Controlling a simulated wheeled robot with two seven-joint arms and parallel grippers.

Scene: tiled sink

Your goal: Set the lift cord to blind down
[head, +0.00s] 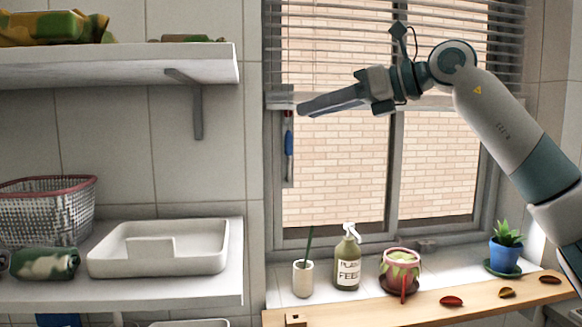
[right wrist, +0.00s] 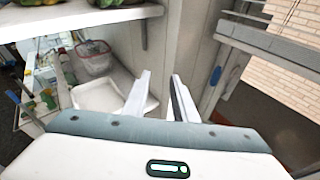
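The window blind (head: 310,45) hangs over the upper part of the window, its slats ending partway down, with bare glass and a brick wall below. The lift cord (head: 289,142) hangs at the window's left edge and has a blue handle. The blue handle also shows in the right wrist view (right wrist: 217,75), to the right of the fingers. My right gripper (head: 303,110) comes in from the right across the window, its tips close to the cord's upper part in the head view. Its two fingers (right wrist: 160,75) stand apart with nothing between them. My left gripper is out of view.
A wooden ledge (head: 425,307) and sill hold a soap bottle (head: 347,262), a white cup (head: 303,279) and potted plants, including one in a blue pot (head: 505,252). At left are an upper shelf (head: 130,66), a white tray (head: 205,262) and a basket (head: 45,212).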

